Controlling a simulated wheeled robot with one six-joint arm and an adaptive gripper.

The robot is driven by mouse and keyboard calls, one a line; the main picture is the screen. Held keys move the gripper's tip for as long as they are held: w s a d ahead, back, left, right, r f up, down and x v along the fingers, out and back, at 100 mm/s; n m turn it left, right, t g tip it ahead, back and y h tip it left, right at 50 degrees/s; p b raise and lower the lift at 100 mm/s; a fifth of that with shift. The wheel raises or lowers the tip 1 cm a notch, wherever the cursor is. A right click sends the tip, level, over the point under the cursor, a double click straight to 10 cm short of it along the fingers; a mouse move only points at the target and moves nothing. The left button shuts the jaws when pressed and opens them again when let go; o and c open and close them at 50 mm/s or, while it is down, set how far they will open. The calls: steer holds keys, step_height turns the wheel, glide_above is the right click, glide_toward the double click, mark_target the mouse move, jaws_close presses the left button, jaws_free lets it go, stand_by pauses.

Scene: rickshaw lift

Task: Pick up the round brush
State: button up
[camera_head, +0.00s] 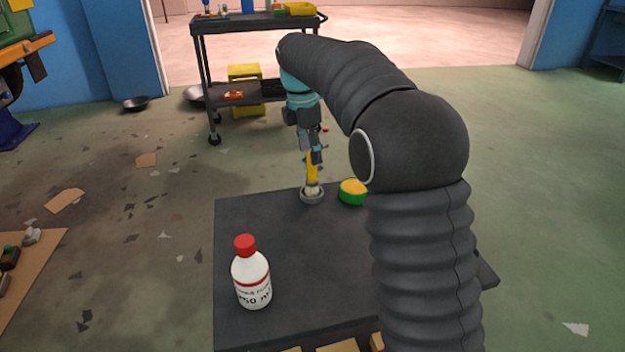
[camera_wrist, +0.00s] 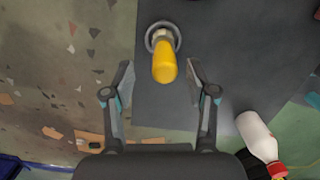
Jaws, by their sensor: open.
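The round brush (camera_head: 312,176) stands upright on a dark platform (camera_head: 235,225), with a yellow handle and a round grey base. In the wrist view the brush (camera_wrist: 165,68) points its yellow handle towards the camera, and its grey ring shows around a pale middle. My gripper (camera_head: 311,152) is right above the brush, pointing down. In the wrist view my gripper (camera_wrist: 160,74) is open, with one finger on each side of the handle and a visible gap on both sides. How far down the fingers reach along the handle is hard to tell.
A round green-and-yellow object (camera_head: 353,191) lies just right of the brush. A white bottle with a red cap (camera_head: 251,277) stands nearer on the platform. A black cart (camera_head: 255,22) stands behind. Cardboard (camera_head: 30,262) and scraps lie on the floor to the left.

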mark_target(312, 175)
steer(key=f, duration=0.3)
steer(key=f+b, duration=0.1)
steer(key=f, duration=0.1)
steer(key=shift+s+d, duration=0.1)
steer(key=shift+d, duration=0.25)
jaws_close()
